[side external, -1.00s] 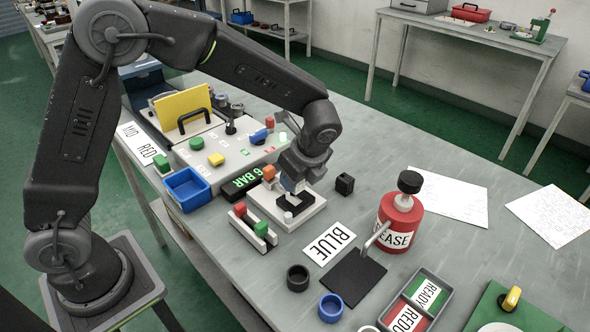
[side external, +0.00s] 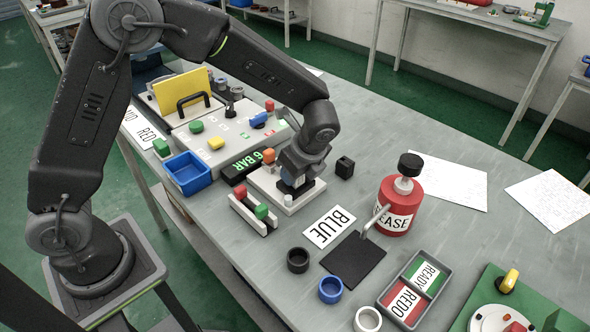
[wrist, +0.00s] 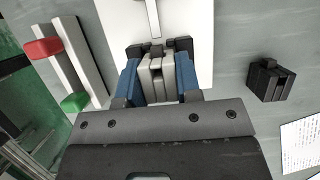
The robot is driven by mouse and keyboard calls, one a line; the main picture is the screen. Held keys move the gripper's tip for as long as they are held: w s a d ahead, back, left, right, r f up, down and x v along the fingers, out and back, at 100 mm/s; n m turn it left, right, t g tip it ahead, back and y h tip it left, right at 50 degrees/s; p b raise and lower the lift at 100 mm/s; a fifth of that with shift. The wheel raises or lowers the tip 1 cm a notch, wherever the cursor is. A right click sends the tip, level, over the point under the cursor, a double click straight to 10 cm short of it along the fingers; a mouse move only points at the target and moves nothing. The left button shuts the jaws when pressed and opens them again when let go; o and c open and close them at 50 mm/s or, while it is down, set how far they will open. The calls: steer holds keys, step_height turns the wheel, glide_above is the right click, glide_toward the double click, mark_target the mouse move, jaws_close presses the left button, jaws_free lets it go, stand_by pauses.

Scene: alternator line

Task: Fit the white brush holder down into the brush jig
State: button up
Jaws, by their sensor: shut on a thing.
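The white brush holder (wrist: 157,78) shows in the wrist view as a pale slotted block between the two blue fingers of my gripper (wrist: 158,82), which is shut on it. The brush jig is a white plate (side external: 309,195) with a dark fixture; in the wrist view its plate (wrist: 197,20) lies below, and dark jig parts (wrist: 183,44) stand close around the holder's far end. In the side view my gripper (side external: 291,184) is low over the jig, and its body hides most of the holder. I cannot tell how deep the holder sits.
A rail with red and green knobs (side external: 250,217) stands left of the jig. A black block (side external: 344,167) stands to its right. A BLUE label (side external: 330,227), a red grease bottle (side external: 397,208) and several rings lie nearer. A control box with a 6 BAR display (side external: 250,166) is behind.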

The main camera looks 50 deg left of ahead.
steer(key=shift+s+f, duration=0.1)
steer(key=shift+f, duration=0.25)
steer(key=o, duration=1)
steer(key=shift+c, duration=0.2)
steer(key=shift+o, duration=0.3)
steer(key=shift+s, duration=0.1)
steer(key=v, duration=1.4)
steer(key=s+a+r+n+t+h, duration=0.2)
steer(key=s+a+r+n+h, duration=0.1)
steer(key=s+a+r+n, duration=0.5)
steer(key=s+f+n+t, duration=0.1)
steer(key=s+n, duration=0.4)
steer(key=s, duration=0.1)
steer(key=s+a+f+n+t+h, duration=0.1)
steer(key=s+n+t, duration=0.1)
steer(key=s+n, duration=0.3)
steer(key=shift+s+a+f+t+h, duration=0.3)
steer(key=shift+s+a+f, duration=0.05)
steer(key=shift+s, duration=0.3)
